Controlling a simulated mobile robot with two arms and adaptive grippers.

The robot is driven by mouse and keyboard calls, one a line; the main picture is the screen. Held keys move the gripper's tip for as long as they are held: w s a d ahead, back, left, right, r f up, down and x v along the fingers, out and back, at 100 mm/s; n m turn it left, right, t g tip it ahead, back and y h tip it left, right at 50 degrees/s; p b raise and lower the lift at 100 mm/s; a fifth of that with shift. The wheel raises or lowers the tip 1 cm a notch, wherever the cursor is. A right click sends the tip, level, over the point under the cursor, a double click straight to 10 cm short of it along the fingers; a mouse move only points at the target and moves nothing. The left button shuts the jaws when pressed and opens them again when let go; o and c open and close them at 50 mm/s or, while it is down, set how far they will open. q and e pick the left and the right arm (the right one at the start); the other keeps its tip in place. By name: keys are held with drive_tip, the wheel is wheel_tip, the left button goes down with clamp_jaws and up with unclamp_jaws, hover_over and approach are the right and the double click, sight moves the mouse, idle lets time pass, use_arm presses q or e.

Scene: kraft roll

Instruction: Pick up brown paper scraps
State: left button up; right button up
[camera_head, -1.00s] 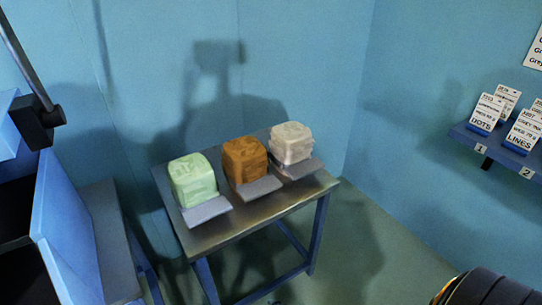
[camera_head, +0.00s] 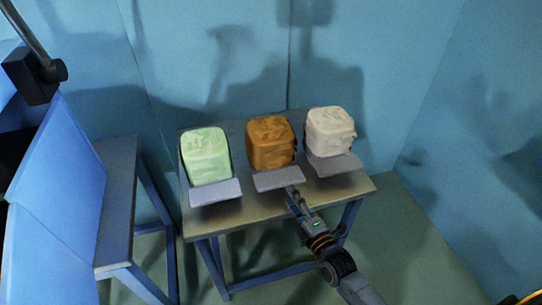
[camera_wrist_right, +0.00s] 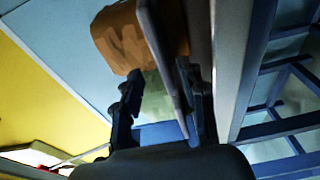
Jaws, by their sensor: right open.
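The brown paper scraps (camera_head: 270,142) form a rounded, cube-shaped bundle in the middle of the grey table (camera_head: 260,211), with a grey plate (camera_head: 279,179) at its front. My right gripper (camera_head: 292,196) is open at the front edge of that plate, just below the brown bundle. In the right wrist view, the brown bundle (camera_wrist_right: 128,35) lies beyond my right gripper (camera_wrist_right: 163,98), and the thin grey plate (camera_wrist_right: 163,52) reaches between the two fingers. I cannot tell whether they touch it. My left gripper does not show.
A pale green bundle (camera_head: 207,158) stands left of the brown one and a whitish bundle (camera_head: 330,130) right, each with a grey plate in front. A blue panel (camera_head: 60,190) and another table (camera_head: 120,200) stand at the left. Blue walls close off the back.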

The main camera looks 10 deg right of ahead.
sight(284, 181)
drive_tip(key=w, duration=0.6)
drive_tip(key=shift+w+a, duration=0.35)
clamp_jaws()
